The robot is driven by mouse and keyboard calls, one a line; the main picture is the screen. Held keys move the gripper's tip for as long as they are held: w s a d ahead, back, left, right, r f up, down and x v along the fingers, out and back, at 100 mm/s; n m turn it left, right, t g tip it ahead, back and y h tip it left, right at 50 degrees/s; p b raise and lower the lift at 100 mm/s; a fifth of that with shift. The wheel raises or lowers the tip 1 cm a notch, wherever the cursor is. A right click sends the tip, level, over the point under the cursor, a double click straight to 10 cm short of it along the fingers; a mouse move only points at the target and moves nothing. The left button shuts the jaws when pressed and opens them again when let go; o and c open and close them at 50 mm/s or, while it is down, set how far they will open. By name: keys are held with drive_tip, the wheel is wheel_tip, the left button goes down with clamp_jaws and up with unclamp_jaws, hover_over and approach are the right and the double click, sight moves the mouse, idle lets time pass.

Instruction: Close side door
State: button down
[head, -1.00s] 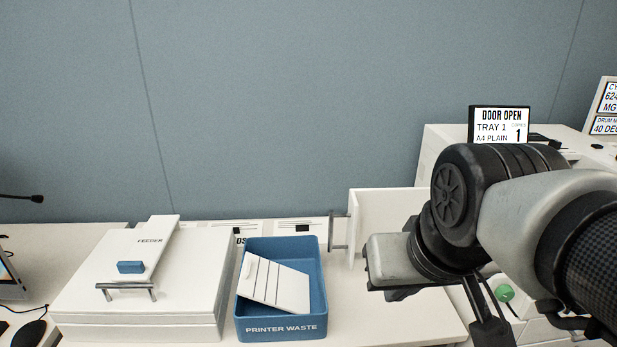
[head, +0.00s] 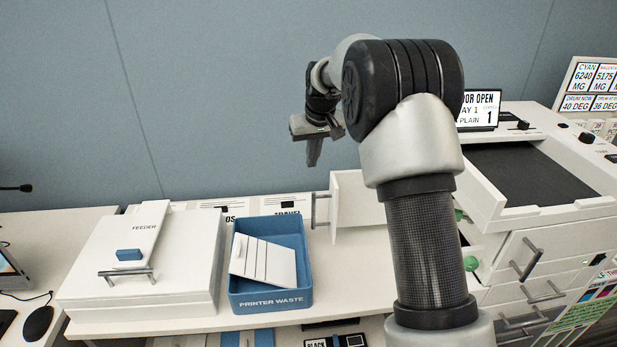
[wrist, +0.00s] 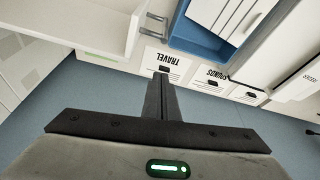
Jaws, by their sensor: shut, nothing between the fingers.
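The side door is a white upright panel (head: 349,200) standing open on the left side of the white printer (head: 540,180). A grey bar handle (head: 321,210) is on its left face. My arm hides the door's right part and hinge side. The printer's screen (head: 479,109) partly reads "DOOR OPEN". My gripper (head: 313,160) is shut and empty, pointing down, above the door's top edge and a little left of it, apart from it. In the wrist view the shut fingers (wrist: 163,78) are in the middle, with the door (wrist: 90,25) and its handle at upper left.
A blue "PRINTER WASTE" bin (head: 270,298) holding a white panel stands left of the door. A white feeder unit (head: 145,275) is farther left. Green knobs (head: 470,264) show in the printer's side. The space above the bin and feeder is clear.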

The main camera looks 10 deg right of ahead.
drive_tip(key=d+x, duration=0.1)
drive_tip(key=x, duration=1)
drive_tip(key=s, duration=0.4)
drive_tip(key=shift+a+r, duration=0.15)
drive_tip(key=shift+r, duration=0.15)
